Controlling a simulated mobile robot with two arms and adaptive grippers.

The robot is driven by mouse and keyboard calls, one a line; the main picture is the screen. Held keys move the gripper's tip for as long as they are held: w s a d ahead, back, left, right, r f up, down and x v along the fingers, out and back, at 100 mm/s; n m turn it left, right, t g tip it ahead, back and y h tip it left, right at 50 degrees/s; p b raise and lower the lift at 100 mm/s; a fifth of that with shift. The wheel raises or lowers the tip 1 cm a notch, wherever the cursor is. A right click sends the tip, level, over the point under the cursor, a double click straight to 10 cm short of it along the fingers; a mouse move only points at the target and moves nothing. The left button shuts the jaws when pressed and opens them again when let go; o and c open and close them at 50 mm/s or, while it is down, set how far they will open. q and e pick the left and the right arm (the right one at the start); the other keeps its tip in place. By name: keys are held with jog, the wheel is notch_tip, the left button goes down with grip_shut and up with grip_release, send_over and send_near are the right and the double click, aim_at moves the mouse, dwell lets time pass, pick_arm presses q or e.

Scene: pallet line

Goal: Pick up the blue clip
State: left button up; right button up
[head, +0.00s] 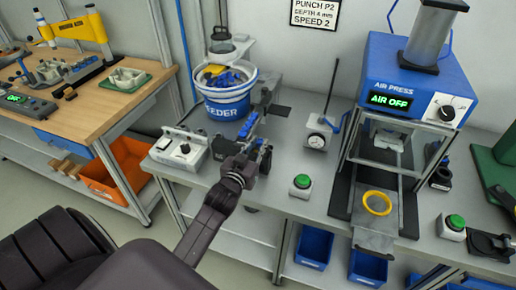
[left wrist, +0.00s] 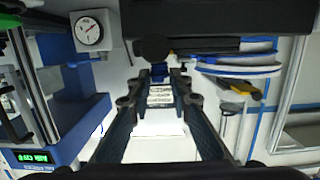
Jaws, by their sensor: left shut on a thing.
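My left gripper (head: 256,152) is at the end of the feeder's track on the bench, below the feeder bowl in the head view. In the left wrist view its fingers (left wrist: 160,82) come together on a small blue clip (left wrist: 159,70), of which only a little shows between the tips. In the head view the gripper hides the held clip. More blue clips (head: 249,123) show on the track just behind the gripper, and several lie in the feeder bowl (head: 226,103). My right gripper is in neither view.
A grey control box (head: 180,150) stands left of the gripper. A dial gauge (head: 318,138), a green button (head: 301,182) and the blue air press (head: 412,82) stand to the right. A yellow ring (head: 377,203) lies at the press.

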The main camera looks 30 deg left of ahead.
pick_arm(q)
notch_tip(320, 180, up, 18)
jog(key=shift+b, duration=0.4)
